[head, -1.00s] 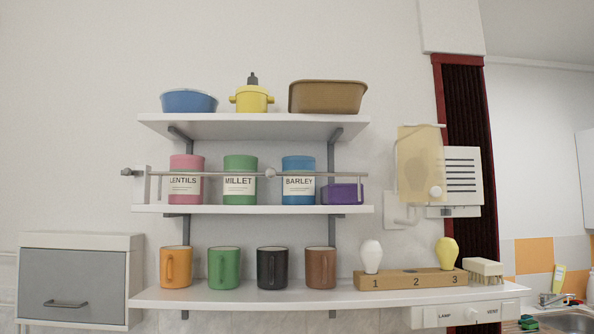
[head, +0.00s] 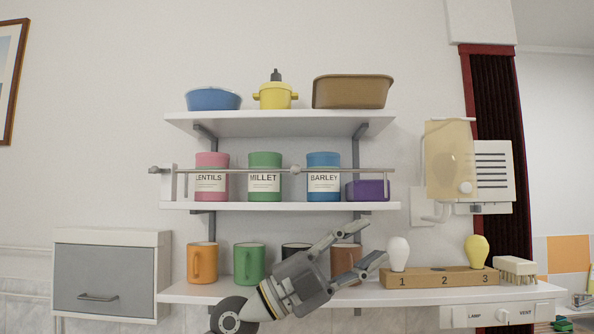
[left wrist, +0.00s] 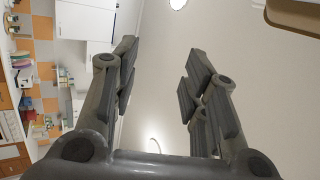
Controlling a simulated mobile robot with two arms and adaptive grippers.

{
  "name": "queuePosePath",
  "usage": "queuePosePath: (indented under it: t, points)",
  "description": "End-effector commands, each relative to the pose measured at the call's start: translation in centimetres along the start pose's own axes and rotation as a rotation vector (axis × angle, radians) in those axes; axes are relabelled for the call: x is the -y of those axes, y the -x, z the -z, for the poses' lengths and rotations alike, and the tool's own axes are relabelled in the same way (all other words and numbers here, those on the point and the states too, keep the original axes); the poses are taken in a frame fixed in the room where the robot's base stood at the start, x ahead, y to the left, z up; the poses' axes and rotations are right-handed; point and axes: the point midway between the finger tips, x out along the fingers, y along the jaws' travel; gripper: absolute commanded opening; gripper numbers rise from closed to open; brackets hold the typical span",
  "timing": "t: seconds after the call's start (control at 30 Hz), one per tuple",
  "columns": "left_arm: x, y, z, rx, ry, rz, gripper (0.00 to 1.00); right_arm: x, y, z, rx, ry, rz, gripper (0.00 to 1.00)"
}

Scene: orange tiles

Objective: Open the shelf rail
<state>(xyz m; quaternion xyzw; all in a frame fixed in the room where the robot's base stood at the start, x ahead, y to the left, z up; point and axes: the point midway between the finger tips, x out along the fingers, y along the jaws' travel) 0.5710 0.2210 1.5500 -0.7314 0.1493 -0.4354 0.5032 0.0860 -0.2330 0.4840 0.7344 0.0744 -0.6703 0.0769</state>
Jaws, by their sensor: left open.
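The shelf rail (head: 330,170) is a thin grey bar across the front of the middle shelf (head: 280,206). It has a round knob (head: 296,170) near its middle and a post (head: 168,183) at its left end. The rail runs level in front of the lentils (head: 211,160), millet (head: 264,160) and barley (head: 323,160) canisters and a purple box (head: 367,190). My left gripper (head: 356,248) is open and empty, below the rail, in front of the mugs on the lower shelf. Its two fingers also show apart in the left wrist view (left wrist: 158,75). My right gripper is not in view.
The lower shelf (head: 190,292) holds several mugs and a numbered wooden block (head: 440,279) with a white and a yellow bulb. A grey-fronted cabinet (head: 104,281) hangs at left. A beige translucent cover (head: 449,160) is at right. The upper shelf (head: 280,122) overhangs the rail.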

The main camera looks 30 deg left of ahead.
Motion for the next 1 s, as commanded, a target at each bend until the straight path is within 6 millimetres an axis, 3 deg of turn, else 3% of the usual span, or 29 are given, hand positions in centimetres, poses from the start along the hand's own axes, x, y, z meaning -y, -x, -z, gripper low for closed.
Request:
queuePosePath:
  t: [0.03, 0.17, 0.4, 0.5, 0.67, 1.0]
  points:
    - [2.2, -0.1, 0.0, 0.019, -0.064, -0.053, 0.41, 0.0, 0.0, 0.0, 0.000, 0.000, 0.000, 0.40]
    - [6.9, 0.8, -1.2, 0.142, -0.166, -0.189, 0.41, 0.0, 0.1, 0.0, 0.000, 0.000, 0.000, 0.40]
    - [16.3, 6.3, -4.3, 0.487, -0.216, -0.281, 0.41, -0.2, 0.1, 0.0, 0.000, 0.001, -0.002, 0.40]
    - [18.7, 8.2, -4.9, 0.583, -0.205, -0.278, 0.41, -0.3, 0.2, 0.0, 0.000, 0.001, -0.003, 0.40]
    - [20.0, 9.2, -5.5, 0.641, -0.189, -0.274, 0.41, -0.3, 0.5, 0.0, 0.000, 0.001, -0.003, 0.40]
    - [19.1, 4.7, -8.8, 0.639, -0.188, -0.276, 0.41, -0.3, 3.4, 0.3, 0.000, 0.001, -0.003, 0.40]
